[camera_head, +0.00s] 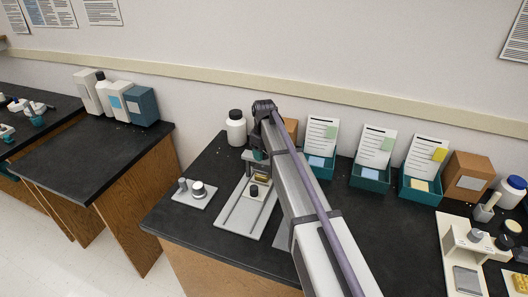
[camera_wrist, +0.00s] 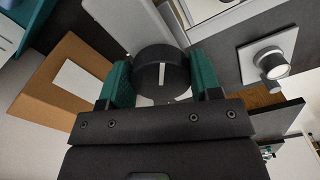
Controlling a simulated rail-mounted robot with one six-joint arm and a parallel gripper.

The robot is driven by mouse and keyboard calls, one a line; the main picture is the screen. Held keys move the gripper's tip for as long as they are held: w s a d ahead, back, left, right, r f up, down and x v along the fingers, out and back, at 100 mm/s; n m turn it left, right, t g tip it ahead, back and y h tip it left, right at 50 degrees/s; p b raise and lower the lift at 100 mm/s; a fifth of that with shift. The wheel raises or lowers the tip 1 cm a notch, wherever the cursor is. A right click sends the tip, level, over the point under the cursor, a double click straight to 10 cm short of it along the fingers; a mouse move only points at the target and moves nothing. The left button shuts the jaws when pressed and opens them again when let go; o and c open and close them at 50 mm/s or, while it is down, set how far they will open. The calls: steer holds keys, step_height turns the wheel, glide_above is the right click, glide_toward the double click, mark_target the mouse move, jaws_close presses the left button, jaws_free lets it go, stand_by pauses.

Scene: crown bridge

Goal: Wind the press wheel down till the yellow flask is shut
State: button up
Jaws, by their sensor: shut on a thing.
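My gripper (camera_wrist: 160,84) is shut on the press wheel (camera_wrist: 158,66), a dark round wheel with a white mark. Its teal fingers lie on either side of the wheel in the wrist view. In the head view my gripper (camera_head: 258,155) is at the top of the press, and my arm hides part of it. The yellow flask (camera_head: 262,178) shows as a small yellow block low in the press, beneath my gripper. Whether its halves meet is too small to tell.
A grey plate with a round fitting (camera_head: 198,188) lies left of the press. A white bottle (camera_head: 236,128) stands behind. Teal boxes with cards (camera_head: 370,176) and a brown box (camera_head: 467,178) stand right of my arm. Bare black bench lies between the boxes and the right-hand fixture (camera_head: 462,250).

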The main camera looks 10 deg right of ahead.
steer(key=m, duration=0.7)
steer(key=shift+a, duration=0.15)
steer(key=m, duration=0.6)
steer(key=shift+a+m, duration=0.1)
steer(key=shift+m, duration=0.3)
steer(key=o, duration=0.9)
steer(key=shift+o, duration=0.2)
step_height(320, 180, up, 11)
steer(key=p, duration=1)
steer(key=shift+p, duration=0.4)
steer(key=shift+f, duration=0.1)
